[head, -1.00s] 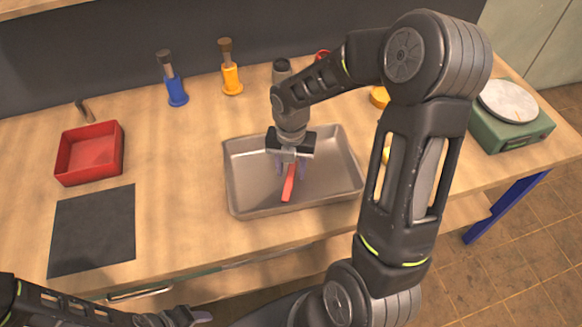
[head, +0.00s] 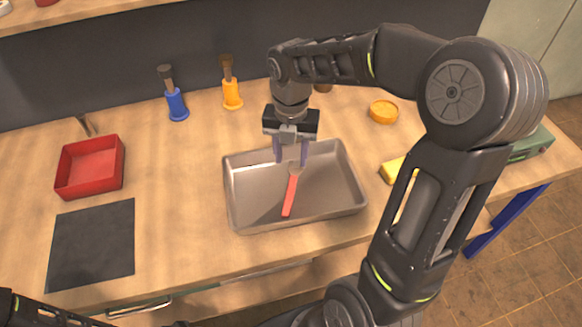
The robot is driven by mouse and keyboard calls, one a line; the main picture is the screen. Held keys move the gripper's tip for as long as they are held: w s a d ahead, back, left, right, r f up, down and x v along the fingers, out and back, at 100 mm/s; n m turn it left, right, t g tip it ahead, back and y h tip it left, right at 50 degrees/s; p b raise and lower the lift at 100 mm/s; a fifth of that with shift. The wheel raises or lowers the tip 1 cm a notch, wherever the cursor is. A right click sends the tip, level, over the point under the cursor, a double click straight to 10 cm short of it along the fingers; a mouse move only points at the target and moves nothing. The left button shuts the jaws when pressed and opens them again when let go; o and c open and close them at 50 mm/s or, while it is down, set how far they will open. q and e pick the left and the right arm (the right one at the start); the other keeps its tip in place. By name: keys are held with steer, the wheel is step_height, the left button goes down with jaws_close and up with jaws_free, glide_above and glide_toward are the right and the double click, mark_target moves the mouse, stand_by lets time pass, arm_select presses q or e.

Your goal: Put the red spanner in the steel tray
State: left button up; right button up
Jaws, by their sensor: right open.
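The red spanner (head: 289,195) lies in the steel tray (head: 240,207), its red handle toward the tray's front wall and its grey head toward the back. The steel tray sits at the middle of the bench. My right gripper (head: 291,162) points down above the back part of the tray, over the spanner's head end. Its fingers are apart and hold nothing. The fingertips partly overlap the spanner's head in the picture. Of my left arm only dark links show at the bottom left; its gripper cannot be made out.
A red bin (head: 90,168) and a dark mat (head: 92,243) are at the left. A blue-handled brush (head: 176,104) and an orange one (head: 231,95) stand at the back. A yellow block (head: 392,169) and an orange round dish (head: 383,111) lie right of the tray.

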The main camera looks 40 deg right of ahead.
steer(key=shift+r, duration=0.55)
steer(key=shift+r, duration=0.1)
